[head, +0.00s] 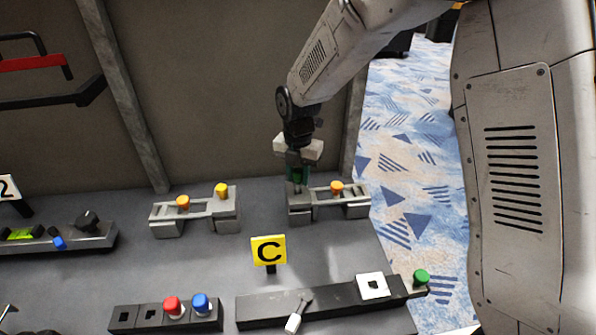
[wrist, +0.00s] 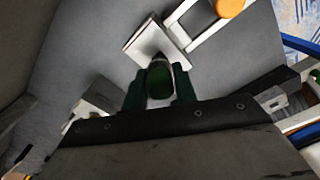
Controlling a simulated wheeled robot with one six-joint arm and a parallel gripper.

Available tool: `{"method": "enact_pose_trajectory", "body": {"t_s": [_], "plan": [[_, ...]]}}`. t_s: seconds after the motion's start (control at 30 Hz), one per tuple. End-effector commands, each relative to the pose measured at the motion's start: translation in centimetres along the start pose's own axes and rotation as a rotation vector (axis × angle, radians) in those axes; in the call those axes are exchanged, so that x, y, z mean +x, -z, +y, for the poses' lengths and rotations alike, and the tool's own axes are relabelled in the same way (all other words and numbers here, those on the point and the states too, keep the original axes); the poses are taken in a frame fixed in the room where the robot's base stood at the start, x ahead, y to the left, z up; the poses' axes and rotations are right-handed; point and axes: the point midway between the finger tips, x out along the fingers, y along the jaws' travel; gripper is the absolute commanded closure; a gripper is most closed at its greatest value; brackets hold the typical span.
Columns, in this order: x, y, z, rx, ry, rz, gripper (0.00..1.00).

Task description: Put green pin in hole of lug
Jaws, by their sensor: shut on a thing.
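My gripper (head: 298,184) is shut on the green pin (wrist: 160,80), with a dark finger on each side of it in the wrist view. In the head view the pin is mostly hidden by the fingers. My gripper is over the left block of the right grey lug bracket (head: 300,214). That block also shows in the wrist view (wrist: 146,44), just beyond the pin. The pin covers part of the block, so I cannot tell whether it is in the hole or above it. An orange pin (head: 337,188) stands in the right part of this bracket.
A similar bracket (head: 166,223) with orange and yellow pins stands to the left. A yellow C sign (head: 268,251) is in front. A black bar (head: 300,309) with a white square and a green knob (head: 421,277) lies nearer. Red and blue knobs sit at front left.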

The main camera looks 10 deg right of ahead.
Motion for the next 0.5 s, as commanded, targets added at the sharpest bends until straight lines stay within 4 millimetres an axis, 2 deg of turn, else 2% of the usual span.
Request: {"method": "enact_pose_trajectory", "body": {"t_s": [0.5], "plan": [[1.15,0.00,0.00,0.000,0.000,0.000,0.96]]}}
